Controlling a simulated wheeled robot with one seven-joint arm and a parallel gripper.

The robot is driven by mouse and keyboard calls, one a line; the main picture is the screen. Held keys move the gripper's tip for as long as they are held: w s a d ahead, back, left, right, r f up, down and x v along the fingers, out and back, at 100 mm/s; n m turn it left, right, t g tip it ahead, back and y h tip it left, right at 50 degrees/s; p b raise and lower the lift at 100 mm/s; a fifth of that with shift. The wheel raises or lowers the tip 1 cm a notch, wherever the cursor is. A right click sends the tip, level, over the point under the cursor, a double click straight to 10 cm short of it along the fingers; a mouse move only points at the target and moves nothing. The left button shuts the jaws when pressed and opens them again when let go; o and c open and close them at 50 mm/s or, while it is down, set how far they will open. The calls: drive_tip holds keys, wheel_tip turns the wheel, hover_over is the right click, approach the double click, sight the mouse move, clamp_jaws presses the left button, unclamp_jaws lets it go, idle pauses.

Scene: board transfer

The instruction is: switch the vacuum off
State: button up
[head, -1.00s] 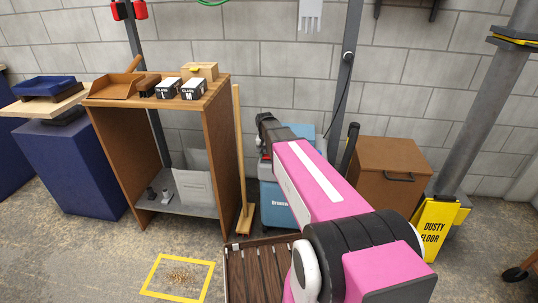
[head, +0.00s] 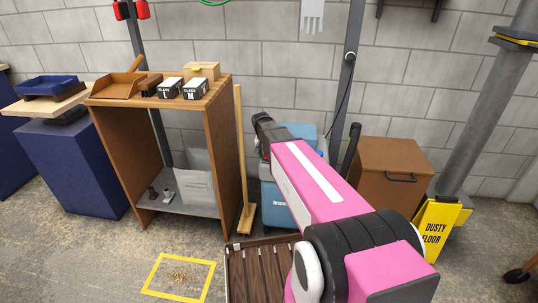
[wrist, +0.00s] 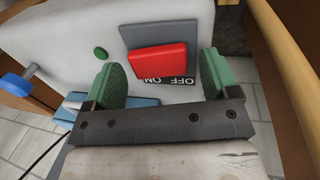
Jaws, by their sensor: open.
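The vacuum (head: 277,207) is a blue machine standing by the back wall in the head view, largely hidden behind my arm. In the wrist view its pale panel (wrist: 70,45) fills much of the picture. A red rocker switch (wrist: 158,59) sits there on a dark grey plate (wrist: 196,42). Whether a fingertip touches the panel I cannot tell. The head view hides my fingers.
A brown shelf unit (head: 221,140) with boxes on top stands left of the vacuum, a wooden post (head: 241,150) between them. A brown cabinet (head: 377,155) and a yellow sign (head: 436,227) stand to the right. A slatted dark crate (head: 262,268) lies in front.

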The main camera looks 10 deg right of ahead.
drive_tip(key=v, duration=1)
drive_tip(key=shift+r, duration=0.25)
drive_tip(key=shift+a, duration=0.1)
